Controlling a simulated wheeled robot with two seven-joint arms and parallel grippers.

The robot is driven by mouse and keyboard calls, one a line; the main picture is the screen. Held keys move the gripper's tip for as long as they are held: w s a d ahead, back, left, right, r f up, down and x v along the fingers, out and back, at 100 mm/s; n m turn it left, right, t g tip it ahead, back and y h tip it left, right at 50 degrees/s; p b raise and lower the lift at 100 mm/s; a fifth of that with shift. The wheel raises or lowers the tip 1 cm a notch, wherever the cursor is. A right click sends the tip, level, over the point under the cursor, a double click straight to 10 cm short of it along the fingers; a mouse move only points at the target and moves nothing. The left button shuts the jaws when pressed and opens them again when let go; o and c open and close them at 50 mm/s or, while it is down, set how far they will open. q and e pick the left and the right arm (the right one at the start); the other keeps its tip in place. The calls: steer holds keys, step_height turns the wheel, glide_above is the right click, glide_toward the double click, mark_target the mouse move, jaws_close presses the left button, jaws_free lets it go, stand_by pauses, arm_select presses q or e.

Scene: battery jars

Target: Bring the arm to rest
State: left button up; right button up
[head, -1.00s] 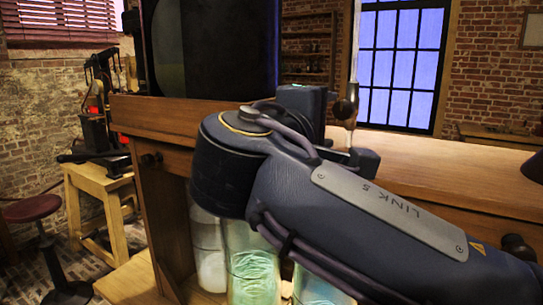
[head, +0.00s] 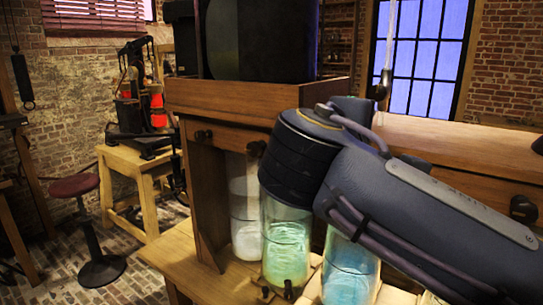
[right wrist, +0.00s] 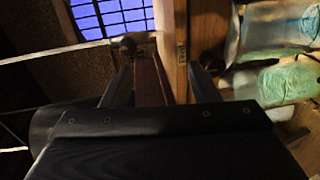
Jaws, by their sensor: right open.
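My right arm (head: 420,215) comes in from the right in the head view, bent in front of the wooden cabinet. Its gripper is mostly hidden behind the arm there. In the right wrist view my right gripper (right wrist: 160,85) is open, with its two dark fingers apart and nothing seen held between them. A wooden strip and edge show beyond the fingers. My left gripper is in neither view.
Glass jars stand under the arm: a whitish one (head: 245,225), a green one (head: 286,250) and a blue one (head: 349,272). A cord with a dark knob (head: 384,84) hangs near the arm. A stool (head: 76,187) stands left on open floor.

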steer(key=s+d+f+m+g+y, duration=0.1)
steer(key=s+d+f+g+y, duration=0.2)
steer(key=f, duration=0.5)
steer(key=s+d+f+m+g+y, duration=0.1)
steer(key=s+d+f+g, duration=0.1)
steer(key=d+f, duration=0.4)
steer(key=s+d+f+m+g+y, duration=0.1)
steer(key=s+d+f+g+y, duration=0.15)
steer(key=f, duration=0.65)
steer(key=s+a+f+m+y, duration=0.2)
steer(key=s+f+m+y, duration=0.1)
steer(key=s+f+m, duration=0.2)
steer(key=s+a+f+m+y, duration=0.3)
steer(key=s+f+m, duration=0.2)
steer(key=s+f, duration=0.4)
steer(key=shift+s+g+p, duration=0.15)
steer(key=shift+g+p, duration=0.2)
steer(key=shift+p, duration=0.05)
steer(key=shift+o, duration=0.2)
steer(key=shift+d, duration=0.1)
